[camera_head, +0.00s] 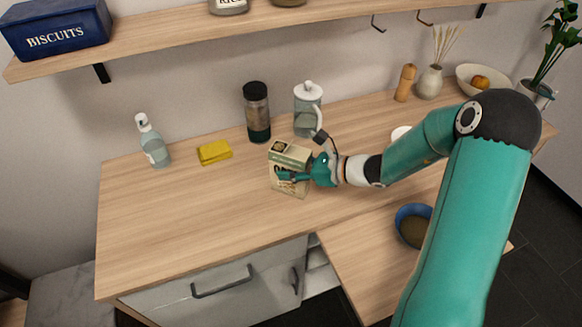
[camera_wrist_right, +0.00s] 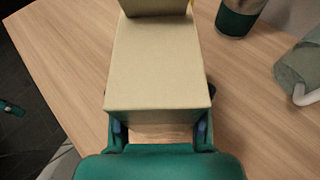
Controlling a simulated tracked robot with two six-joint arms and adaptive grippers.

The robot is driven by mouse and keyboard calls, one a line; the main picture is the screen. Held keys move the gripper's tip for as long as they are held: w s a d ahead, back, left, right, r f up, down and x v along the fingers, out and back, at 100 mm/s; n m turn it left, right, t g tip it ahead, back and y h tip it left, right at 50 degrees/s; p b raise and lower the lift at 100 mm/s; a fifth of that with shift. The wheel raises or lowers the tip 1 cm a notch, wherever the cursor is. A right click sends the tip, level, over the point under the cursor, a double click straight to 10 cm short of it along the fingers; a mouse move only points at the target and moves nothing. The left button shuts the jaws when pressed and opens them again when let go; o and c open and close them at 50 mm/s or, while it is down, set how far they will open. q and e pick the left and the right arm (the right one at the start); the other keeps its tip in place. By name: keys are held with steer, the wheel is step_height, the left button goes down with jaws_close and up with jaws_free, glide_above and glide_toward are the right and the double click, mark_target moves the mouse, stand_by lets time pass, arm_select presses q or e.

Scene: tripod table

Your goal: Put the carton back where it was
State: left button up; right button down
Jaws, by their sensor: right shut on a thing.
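The carton (camera_head: 288,186) is a small pale beige-green box with printing on its front, upright over the wooden counter (camera_head: 200,215), left of the middle of its back area. My right gripper (camera_head: 296,177) reaches it from the right and is shut on it. In the right wrist view the carton (camera_wrist_right: 158,65) fills the middle, between the two fingers of the gripper (camera_wrist_right: 160,132). Whether its base touches the counter cannot be told. My left gripper is not in view.
Behind the carton stand a dark-lidded jar (camera_head: 257,115) and a glass pitcher (camera_head: 308,108). A yellow sponge (camera_head: 214,152) and a soap bottle (camera_head: 152,142) are to the left. A blue bowl (camera_head: 412,226) is at the right. The front left counter is clear.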

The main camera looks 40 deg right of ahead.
steer(key=c, duration=0.6)
jaws_free()
steer(key=shift+o, duration=0.2)
steer(key=v, duration=1.2)
steer(key=shift+b, duration=0.3)
steer(key=shift+a+r, duration=0.1)
